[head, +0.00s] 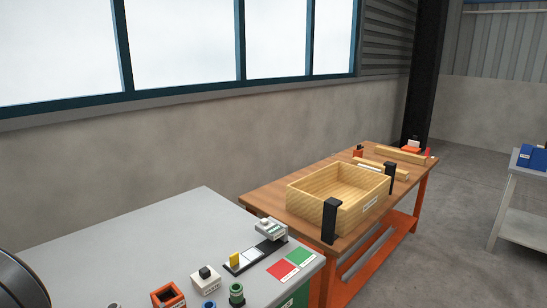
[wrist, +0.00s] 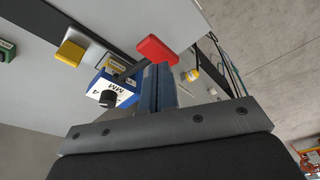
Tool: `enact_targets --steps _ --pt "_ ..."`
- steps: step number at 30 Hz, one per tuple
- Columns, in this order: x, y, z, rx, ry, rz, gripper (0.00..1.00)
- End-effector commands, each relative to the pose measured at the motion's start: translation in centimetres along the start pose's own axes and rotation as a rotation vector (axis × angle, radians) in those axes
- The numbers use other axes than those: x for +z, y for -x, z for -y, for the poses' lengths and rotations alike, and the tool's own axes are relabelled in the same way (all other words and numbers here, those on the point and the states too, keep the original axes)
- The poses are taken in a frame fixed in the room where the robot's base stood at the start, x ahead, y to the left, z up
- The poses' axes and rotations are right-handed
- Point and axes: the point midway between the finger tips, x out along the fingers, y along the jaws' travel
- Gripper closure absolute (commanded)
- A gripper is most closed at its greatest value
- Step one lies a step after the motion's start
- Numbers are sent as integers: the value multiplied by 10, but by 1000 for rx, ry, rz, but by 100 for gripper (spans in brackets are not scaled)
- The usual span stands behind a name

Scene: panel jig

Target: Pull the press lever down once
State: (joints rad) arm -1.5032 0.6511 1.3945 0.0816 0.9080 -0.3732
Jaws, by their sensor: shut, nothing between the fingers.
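In the wrist view, a red block-shaped handle (wrist: 157,48) sits at the end of a dark bar (wrist: 134,70), and looks like the press lever. My gripper (wrist: 158,72) is shut and empty, its blue-grey fingers pointing at the red handle. The fingertips are right by the handle's lower side; I cannot tell whether they touch it. The fingers hide part of what lies behind them. The lever and my gripper do not show in the head view.
In the wrist view, a blue box with a black knob (wrist: 108,98) is left of the fingers. A yellow block (wrist: 70,52) is farther left and a yellow part (wrist: 194,73) is to the right. In the head view, a grey table (head: 130,245) holds small fixtures; a wooden box (head: 320,205) stands beyond.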

Motion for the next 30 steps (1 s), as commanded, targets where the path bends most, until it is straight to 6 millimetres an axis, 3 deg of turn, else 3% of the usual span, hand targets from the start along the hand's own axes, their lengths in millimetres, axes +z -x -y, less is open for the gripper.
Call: enact_targets --steps 14,30 --pt "0 -1 0 0 0 0 100" --pt "4 -21 0 0 0 1 100"
